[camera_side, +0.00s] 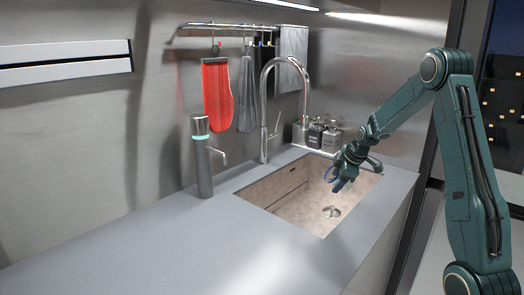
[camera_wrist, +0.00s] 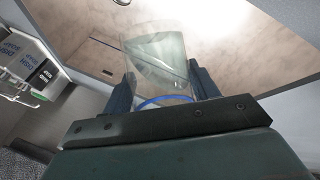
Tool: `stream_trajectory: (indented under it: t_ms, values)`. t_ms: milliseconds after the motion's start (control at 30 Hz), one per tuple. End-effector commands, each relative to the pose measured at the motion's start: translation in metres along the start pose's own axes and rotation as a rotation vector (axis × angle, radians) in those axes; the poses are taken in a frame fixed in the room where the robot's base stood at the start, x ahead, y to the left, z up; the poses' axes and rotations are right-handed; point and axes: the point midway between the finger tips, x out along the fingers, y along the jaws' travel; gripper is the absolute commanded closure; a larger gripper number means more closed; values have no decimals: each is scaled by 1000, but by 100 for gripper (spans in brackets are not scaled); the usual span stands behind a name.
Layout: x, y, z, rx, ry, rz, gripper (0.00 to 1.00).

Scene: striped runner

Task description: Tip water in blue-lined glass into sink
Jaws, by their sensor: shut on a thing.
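The blue-lined glass (camera_wrist: 153,55) is clear, with a blue band near the gripper end in the wrist view. My gripper (camera_wrist: 161,72) is shut on it, one dark finger on each side.
A tall curved faucet (camera_side: 264,105) stands behind the sink. Soap bottles (camera_side: 317,134) stand at the back right corner, close to my gripper. A slim dispenser (camera_side: 203,160) is left of the sink. The drain (camera_side: 331,211) is uncovered. The left counter (camera_side: 150,245) is clear.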

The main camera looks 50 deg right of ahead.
Motion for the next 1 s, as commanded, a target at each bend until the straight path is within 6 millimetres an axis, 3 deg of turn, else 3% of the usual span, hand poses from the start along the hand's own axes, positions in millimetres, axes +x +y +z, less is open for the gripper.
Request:
stream_trajectory:
  t_ms: [1000]
  values:
    - [21, -10, -2, -248, -506, 79, 72]
